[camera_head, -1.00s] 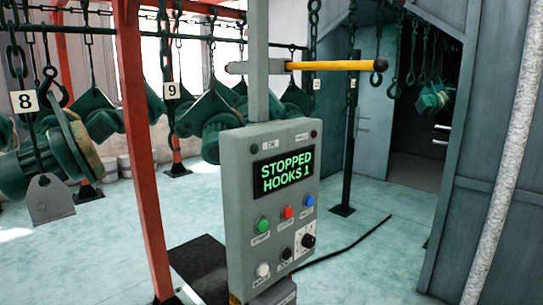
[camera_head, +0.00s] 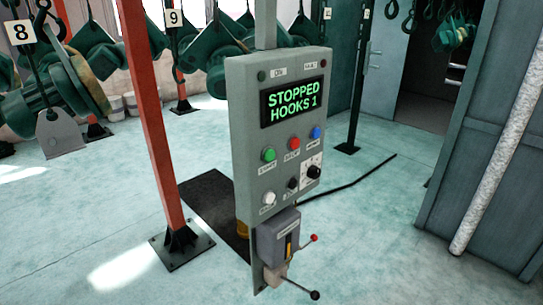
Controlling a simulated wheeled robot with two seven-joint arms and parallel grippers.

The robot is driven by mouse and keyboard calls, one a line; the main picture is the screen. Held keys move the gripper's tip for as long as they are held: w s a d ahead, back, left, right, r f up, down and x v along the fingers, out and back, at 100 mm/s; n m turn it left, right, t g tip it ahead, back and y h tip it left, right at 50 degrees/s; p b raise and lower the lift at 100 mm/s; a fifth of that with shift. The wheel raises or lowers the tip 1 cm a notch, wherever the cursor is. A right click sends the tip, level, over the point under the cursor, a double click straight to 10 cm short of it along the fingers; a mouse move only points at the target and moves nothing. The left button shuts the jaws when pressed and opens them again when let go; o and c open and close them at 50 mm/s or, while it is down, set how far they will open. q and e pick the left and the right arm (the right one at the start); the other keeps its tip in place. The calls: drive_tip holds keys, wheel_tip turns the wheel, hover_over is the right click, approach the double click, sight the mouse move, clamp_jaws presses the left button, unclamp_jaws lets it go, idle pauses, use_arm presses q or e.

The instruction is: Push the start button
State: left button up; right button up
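A grey control panel (camera_head: 245,130) stands upright near the middle of the head view. Its dark display (camera_head: 292,101) reads "STOPPED HOOKS 1" in green letters. The green start button (camera_head: 268,154) is at the left of the upper button row, with a small label under it. A red button (camera_head: 294,144) and a blue button (camera_head: 316,132) sit to its right. A white button (camera_head: 268,199), a black button (camera_head: 293,184) and a black rotary knob (camera_head: 313,172) are below. Neither of my grippers shows in the view.
A grey box with levers (camera_head: 280,240) hangs under the panel, its ball-ended levers sticking out. A red post (camera_head: 154,120) stands to the left, and a dark mat (camera_head: 205,195) lies behind. Green hoist parts (camera_head: 45,85) hang at left. The floor at right is largely clear.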

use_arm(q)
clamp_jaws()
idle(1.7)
